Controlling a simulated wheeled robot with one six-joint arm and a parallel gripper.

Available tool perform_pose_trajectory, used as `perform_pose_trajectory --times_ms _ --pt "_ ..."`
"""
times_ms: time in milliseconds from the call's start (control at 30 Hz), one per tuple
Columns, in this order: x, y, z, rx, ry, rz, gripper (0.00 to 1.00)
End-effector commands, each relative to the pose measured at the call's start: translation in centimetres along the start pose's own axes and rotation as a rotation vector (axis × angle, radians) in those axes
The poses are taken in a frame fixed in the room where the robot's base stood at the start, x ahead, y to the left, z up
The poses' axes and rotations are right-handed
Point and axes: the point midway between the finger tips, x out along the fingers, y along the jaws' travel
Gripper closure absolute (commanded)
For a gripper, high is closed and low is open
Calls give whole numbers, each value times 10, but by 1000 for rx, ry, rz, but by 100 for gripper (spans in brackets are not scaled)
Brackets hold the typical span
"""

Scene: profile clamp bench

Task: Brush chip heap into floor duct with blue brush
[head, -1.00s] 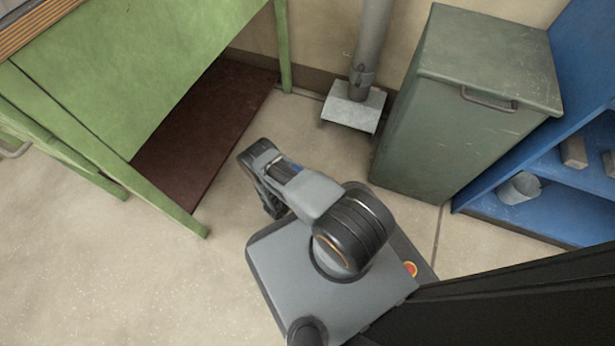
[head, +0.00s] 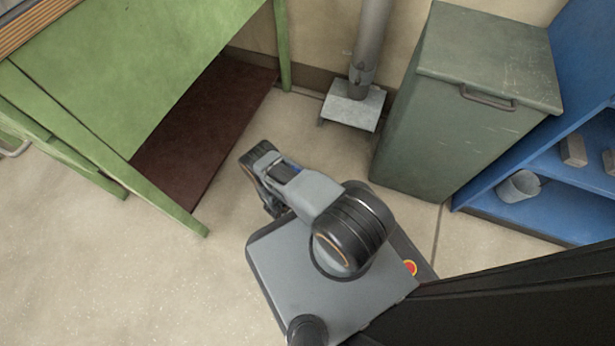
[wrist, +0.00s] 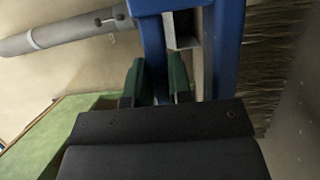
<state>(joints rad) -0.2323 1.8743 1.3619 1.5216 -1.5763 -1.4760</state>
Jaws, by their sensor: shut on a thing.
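In the wrist view my gripper (wrist: 158,85) has green fingers shut on the blue brush (wrist: 228,50). A blue part of the brush runs up between the fingers, and its pale bristles (wrist: 265,60) show at the right. In the head view my arm hides the gripper and most of the brush. The floor duct (head: 352,107) is a grey metal inlet on the floor by the wall, below a vertical pipe (head: 371,45). The pipe also shows at the upper left of the wrist view (wrist: 70,32). I cannot make out a chip heap in either view.
A green bench (head: 130,85) stands at the left, with a dark brown panel (head: 200,135) beneath it. A grey-green bin (head: 430,130) stands right of the duct, beside a blue shelf (head: 500,215) holding a grey cup (head: 519,186). Open floor lies before the duct.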

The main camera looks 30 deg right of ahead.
Motion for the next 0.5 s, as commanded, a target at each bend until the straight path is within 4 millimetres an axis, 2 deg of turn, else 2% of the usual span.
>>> perform_pose_trajectory --times_ms 233,500 --pt "3 0 -1 1 -1 0 100" --pt "28 1 -7 1 -3 0 100"
